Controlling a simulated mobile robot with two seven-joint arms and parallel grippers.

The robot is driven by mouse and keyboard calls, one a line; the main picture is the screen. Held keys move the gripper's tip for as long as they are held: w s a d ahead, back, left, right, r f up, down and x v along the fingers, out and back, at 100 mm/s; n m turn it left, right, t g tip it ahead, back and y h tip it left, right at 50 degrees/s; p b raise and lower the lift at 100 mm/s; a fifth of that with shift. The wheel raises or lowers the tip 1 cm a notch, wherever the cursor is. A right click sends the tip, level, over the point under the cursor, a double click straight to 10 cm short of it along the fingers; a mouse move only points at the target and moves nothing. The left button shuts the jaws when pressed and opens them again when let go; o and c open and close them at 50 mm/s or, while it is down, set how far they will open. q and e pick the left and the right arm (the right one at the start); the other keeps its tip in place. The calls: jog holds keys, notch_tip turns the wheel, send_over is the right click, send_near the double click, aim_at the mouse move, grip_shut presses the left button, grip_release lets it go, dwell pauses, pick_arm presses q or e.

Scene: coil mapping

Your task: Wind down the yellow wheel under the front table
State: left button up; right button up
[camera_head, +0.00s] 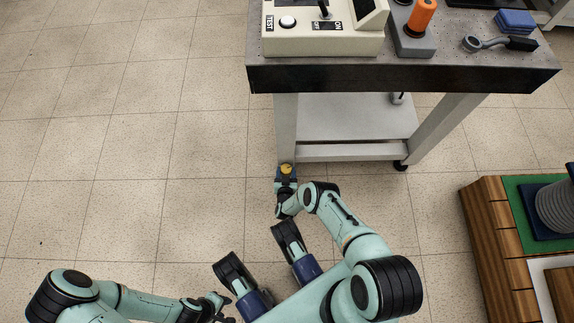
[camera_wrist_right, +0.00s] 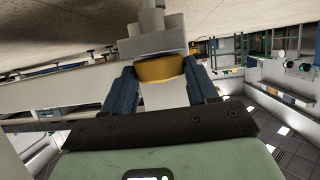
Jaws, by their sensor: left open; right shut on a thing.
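The yellow wheel (camera_head: 287,168) is at the foot of the front table's (camera_head: 400,78) near left leg. It also shows in the right wrist view (camera_wrist_right: 160,69), below a pale fitting. My right gripper (camera_head: 286,172) is shut on the wheel, with its blue fingers on either side of it in the right wrist view. My left gripper (camera_head: 222,300) is open and empty above the floor at the lower left, away from the table; its fingers are small and partly hard to make out.
On the table stand a white control box (camera_head: 325,43), a grey block with an orange-handled part (camera_head: 420,17), a dark-handled tool (camera_head: 500,43) and blue pads (camera_head: 515,20). A wooden stand (camera_head: 490,225) is at the lower right. The tiled floor at left is clear.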

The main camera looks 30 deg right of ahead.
jog(key=shift+w+a+m+g+h, duration=0.1)
jog(key=shift+a+m+g+h, duration=0.15)
jog(key=shift+m+g+h, duration=0.95)
jog(key=shift+m, duration=0.3)
jog(key=o, duration=1.1)
jog(key=shift+c, duration=0.2)
